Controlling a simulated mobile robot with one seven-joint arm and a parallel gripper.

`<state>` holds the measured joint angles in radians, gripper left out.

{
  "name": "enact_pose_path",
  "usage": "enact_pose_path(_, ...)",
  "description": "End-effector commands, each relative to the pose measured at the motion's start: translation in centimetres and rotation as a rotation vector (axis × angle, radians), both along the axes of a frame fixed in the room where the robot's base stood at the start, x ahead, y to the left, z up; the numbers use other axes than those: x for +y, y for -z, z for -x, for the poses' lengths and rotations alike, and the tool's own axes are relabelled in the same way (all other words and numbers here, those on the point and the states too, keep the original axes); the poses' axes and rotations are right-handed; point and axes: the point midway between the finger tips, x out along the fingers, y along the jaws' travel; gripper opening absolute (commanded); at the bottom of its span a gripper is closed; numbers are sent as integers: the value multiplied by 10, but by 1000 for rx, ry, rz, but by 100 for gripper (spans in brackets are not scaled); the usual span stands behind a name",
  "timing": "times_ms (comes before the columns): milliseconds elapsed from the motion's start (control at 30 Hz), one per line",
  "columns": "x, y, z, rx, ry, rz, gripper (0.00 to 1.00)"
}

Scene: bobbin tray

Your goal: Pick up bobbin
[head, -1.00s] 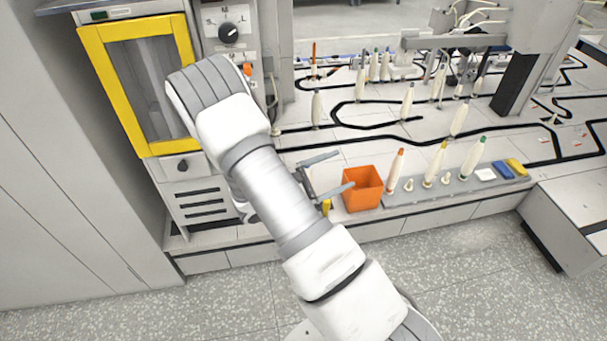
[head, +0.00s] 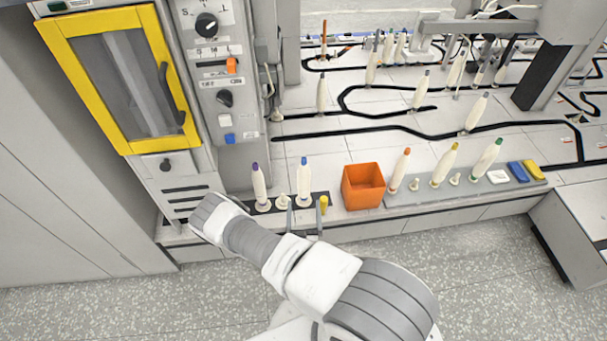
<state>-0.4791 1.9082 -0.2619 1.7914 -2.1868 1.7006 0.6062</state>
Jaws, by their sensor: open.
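Two cream bobbins stand upright on a dark tray (head: 275,208) in the head view: a purple-tipped bobbin (head: 259,187) and a blue-tipped bobbin (head: 304,183). On a grey tray (head: 400,198) to the right stand an orange-tipped bobbin (head: 400,170), a yellow-tipped bobbin (head: 444,166) and a green-tipped bobbin (head: 486,160). My gripper (head: 305,221) is open at the front edge of the dark tray, near the foot of the blue-tipped bobbin. Its fingers are seen partly behind my arm. I see nothing between them.
An orange bin (head: 363,187) stands between the two trays. A small yellow piece (head: 323,204) is beside the blue-tipped bobbin. A yellow-framed cabinet (head: 50,60) and a control panel (head: 222,70) stand at the left. More bobbins stand along black tracks behind.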

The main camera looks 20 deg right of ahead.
Motion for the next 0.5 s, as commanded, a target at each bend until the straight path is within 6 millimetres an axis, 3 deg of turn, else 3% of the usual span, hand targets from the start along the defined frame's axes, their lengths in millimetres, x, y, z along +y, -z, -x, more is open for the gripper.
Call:
enact_pose_path(167,-7,4,-16,2,-8,-1,94)
enact_pose_path(500,-37,4,-84,0,-6,0,94)
